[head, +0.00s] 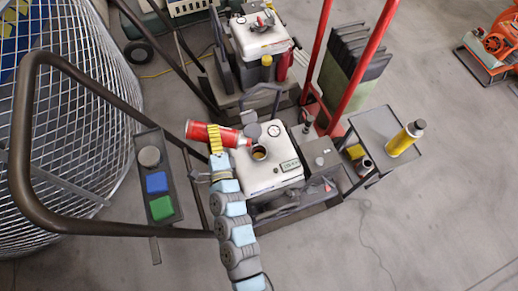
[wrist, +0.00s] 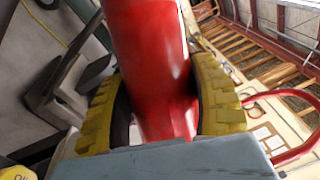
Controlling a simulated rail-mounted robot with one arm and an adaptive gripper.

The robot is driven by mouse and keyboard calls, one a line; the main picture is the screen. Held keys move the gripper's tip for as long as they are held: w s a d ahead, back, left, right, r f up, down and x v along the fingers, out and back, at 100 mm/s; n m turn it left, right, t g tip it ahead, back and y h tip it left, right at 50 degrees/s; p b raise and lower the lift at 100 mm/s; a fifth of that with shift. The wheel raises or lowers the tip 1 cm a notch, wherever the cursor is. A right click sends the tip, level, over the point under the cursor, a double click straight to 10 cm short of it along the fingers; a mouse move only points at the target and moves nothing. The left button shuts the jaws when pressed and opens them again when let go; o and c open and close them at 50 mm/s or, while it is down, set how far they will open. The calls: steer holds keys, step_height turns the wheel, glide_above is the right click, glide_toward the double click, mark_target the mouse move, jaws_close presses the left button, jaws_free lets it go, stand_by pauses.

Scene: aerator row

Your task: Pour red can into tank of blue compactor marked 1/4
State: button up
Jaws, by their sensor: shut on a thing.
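The red can (head: 197,131) is in my gripper (head: 215,138), whose yellow fingers close around its body. The can lies almost level, with its narrow end pointing right. That end is just above and left of the dark open filler (head: 259,153) of a white tank (head: 268,180). A round grey cap (head: 252,131) stands beside the filler. A small label (head: 289,165) on the tank is too small to read. In the wrist view, the yellow fingers press on both sides of the can (wrist: 150,60); its ends are out of view. I cannot tell whether liquid flows.
A second machine with a white tank (head: 262,38) stands behind. A dark handle frame (head: 45,65) crosses the left, beside a panel with blue and green buttons (head: 158,182). A side cart (head: 380,125) holds a yellow bottle (head: 405,139). Red poles (head: 365,60) rise at the right.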

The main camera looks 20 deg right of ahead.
steer(key=p, duration=0.1)
steer(key=f+n+p, duration=0.1)
steer(key=shift+w+a+p, duration=0.1)
steer(key=shift+a+p, duration=0.15)
steer(key=shift+p, duration=0.05)
steer(key=p, duration=0.1)
steer(key=n+g+p, duration=0.1)
steer(key=p, duration=0.1)
steer(key=shift+w+a+f+n, duration=0.1)
steer(key=shift+f+n, duration=0.1)
steer(key=shift+n, duration=0.1)
